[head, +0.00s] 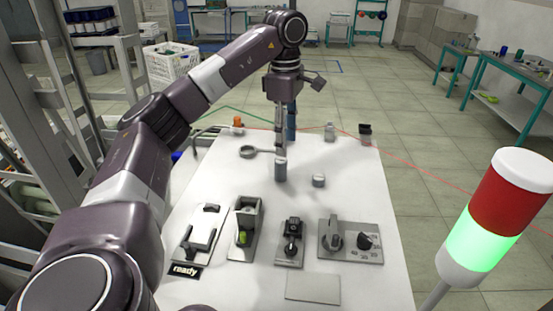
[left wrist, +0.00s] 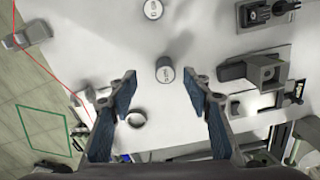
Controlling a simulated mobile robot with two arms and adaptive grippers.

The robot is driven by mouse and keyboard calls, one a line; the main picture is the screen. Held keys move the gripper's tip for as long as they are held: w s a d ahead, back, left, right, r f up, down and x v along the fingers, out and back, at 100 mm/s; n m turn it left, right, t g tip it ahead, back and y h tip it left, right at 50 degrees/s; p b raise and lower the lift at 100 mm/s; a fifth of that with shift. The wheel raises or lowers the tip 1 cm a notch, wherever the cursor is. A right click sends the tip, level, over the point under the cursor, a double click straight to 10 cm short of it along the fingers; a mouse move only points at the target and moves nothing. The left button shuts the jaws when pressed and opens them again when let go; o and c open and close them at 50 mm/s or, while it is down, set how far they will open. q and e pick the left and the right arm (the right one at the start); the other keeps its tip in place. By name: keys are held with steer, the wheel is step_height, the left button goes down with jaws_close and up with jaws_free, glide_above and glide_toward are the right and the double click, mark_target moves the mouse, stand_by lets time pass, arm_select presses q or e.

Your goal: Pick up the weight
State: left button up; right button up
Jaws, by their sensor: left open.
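Two small grey cylinders with marked tops stand upright on the white table. One cylinder (head: 281,170) is right below my left gripper (head: 283,148); the other cylinder (head: 318,181) is a little to the right. The left wrist view shows the near cylinder (left wrist: 165,73) just beyond the gap between my open fingertips (left wrist: 160,80), and the second cylinder (left wrist: 153,9) at the top edge. The markings are too small to read, so I cannot tell which one is the weight. My left gripper is open and empty. My right gripper is out of view.
A grey ring-shaped part (head: 248,151) lies left of the gripper. Several switch and knob units (head: 350,241) line the table's front. An orange-topped object (head: 238,123), a small bottle (head: 329,131) and a dark jar (head: 365,133) stand at the back. A signal lamp (head: 493,215) glows green at right.

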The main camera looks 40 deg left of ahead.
mark_target(281, 160)
arm_select(q)
steer(key=shift+s+f, duration=0.3)
steer(key=shift+f, duration=0.25)
steer(key=shift+s+f, duration=0.3)
steer(key=shift+f, duration=0.2)
steer(key=shift+a+f, duration=0.1)
steer(key=shift+f, duration=0.3)
steer(key=f+p, duration=0.1)
steer(key=f, duration=0.1)
steer(key=f+p, duration=0.1)
steer(key=shift+a+f, duration=0.35)
steer(key=shift+f, duration=0.3)
steer(key=shift+d+f, duration=0.1)
steer(key=c, duration=1)
jaws_close()
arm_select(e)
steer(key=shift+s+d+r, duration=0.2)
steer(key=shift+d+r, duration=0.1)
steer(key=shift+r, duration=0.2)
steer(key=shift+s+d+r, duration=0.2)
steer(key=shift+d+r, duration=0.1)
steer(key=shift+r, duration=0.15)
